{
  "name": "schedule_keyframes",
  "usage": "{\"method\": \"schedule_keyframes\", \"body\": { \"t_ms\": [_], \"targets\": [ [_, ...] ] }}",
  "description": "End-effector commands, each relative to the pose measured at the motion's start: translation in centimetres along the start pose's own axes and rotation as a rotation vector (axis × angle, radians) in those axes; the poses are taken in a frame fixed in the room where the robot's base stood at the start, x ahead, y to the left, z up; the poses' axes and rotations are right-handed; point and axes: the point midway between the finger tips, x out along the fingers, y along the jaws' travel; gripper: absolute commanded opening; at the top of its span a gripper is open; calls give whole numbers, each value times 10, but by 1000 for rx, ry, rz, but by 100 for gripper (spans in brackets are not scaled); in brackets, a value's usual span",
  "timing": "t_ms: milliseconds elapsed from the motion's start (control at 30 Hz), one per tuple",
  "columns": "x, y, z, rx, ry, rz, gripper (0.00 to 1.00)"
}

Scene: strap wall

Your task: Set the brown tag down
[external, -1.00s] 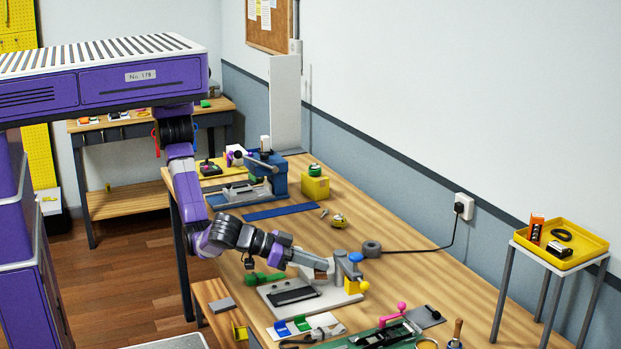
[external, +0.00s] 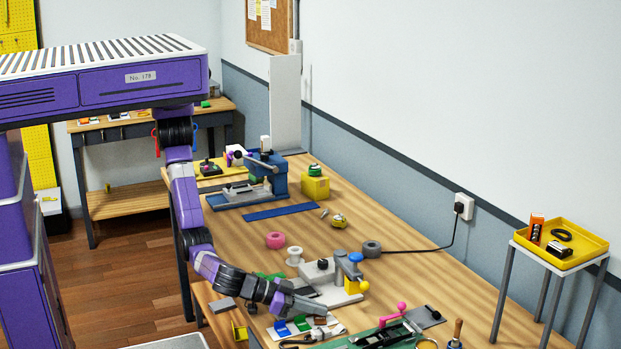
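My gripper (external: 322,309) is low over the near part of the workbench, just above the right end of a pale strip with blue and green tags (external: 302,324). A small brownish patch, probably the brown tag (external: 319,321), shows just below the fingertips. It is too small to tell whether the fingers touch it or whether it rests on the strip. The finger opening is too small to make out.
A grey fixture with a blue knob (external: 355,258) and yellow knob stands just behind my gripper. Pink (external: 276,240) and white (external: 294,255) spools stand farther back. A green-based device with a pink handle (external: 388,317) is to the right.

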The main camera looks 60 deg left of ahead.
Motion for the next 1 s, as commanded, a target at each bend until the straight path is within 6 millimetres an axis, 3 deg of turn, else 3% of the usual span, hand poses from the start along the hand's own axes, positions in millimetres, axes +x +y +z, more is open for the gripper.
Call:
{"method": "schedule_keyframes", "body": {
  "t_ms": [367, 400, 500, 867, 1000],
  "targets": [
    [2, 0, 4, -2, 0, 0, 0],
    [1, 0, 2, -2, 0, 0, 10],
    [1, 0, 2, -2, 0, 0, 24],
    [-1, 1, 0, 0, 0, 1, 24],
    [-21, 1, 2, -1, 3, 4, 24]
  ]
}}
